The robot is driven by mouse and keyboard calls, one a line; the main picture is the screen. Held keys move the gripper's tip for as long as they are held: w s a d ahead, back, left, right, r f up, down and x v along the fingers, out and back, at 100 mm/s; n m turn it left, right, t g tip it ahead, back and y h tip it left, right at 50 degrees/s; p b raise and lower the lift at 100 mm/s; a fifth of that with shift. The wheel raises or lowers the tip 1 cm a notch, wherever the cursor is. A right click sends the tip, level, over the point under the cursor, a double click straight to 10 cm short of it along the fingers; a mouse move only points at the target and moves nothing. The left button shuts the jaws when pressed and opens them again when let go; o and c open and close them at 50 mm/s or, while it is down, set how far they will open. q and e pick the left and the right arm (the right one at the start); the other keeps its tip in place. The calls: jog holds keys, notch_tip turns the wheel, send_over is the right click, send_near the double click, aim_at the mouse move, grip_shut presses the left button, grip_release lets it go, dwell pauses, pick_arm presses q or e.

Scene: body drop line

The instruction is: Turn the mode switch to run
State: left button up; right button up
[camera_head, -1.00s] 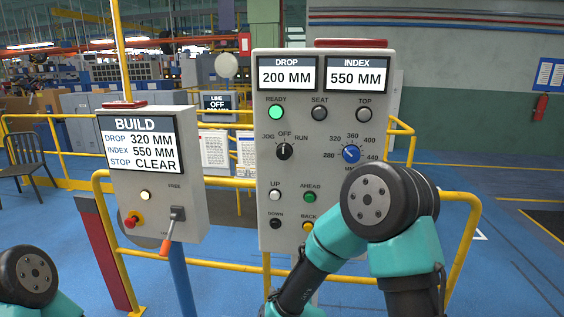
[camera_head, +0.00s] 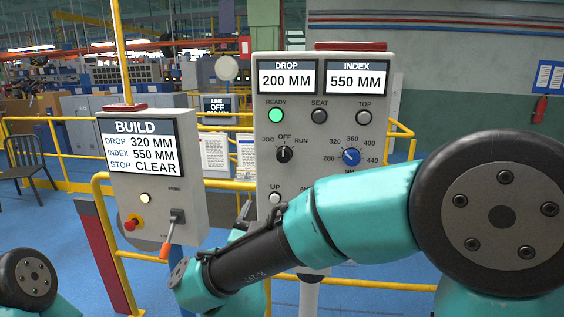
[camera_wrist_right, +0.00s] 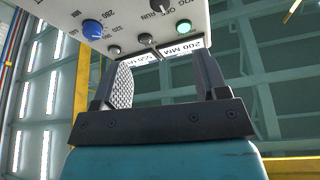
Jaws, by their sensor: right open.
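The mode switch (camera_head: 284,154) is a black knob on the grey control panel (camera_head: 262,120), marked JOG, OFF and RUN. Its pointer appears to be up, at OFF. It also shows at the top edge of the right wrist view (camera_wrist_right: 160,6). My right gripper (camera_head: 243,213) is below and left of the switch in the head view, partly hidden by my forearm. In the wrist view the right gripper (camera_wrist_right: 163,62) is open, with nothing between its fingers. The panel lies beyond them, seen upside down. My left gripper is out of view.
The panel also has a blue dial (camera_head: 351,156), a lit green READY lamp (camera_head: 276,115) and buttons partly hidden by my right arm. A BUILD box (camera_head: 187,200) with a red button (camera_head: 131,223) and lever (camera_head: 172,228) stands left. Yellow railings (camera_head: 60,160) run behind.

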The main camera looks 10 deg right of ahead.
aim_at(281, 158)
jog(key=shift+w, duration=0.1)
jog(key=x, duration=1.7)
jog(key=shift+w+d, duration=0.1)
jog(key=shift+c, duration=0.3)
jog(key=c, duration=0.9)
jog(key=shift+o, duration=0.2)
jog(key=shift+m+g+h, duration=0.3)
jog(key=shift+m, duration=0.2)
jog(key=m+g+h, duration=0.1)
jog(key=m, duration=0.2)
jog(key=m+g, duration=0.1)
jog(key=m, duration=0.2)
jog(key=shift+r+h, duration=0.1)
jog(key=shift+h, duration=0.3)
jog(key=m+g, duration=0.1)
jog(key=m, duration=0.3)
jog(key=m+g, duration=0.1)
jog(key=m, duration=0.1)
jog(key=shift+w+a+r+g+h, duration=0.1)
jog(key=shift+a+r+g+h, duration=0.05)
jog(key=shift+a+g+h, duration=0.2)
jog(key=shift+d, duration=0.1)
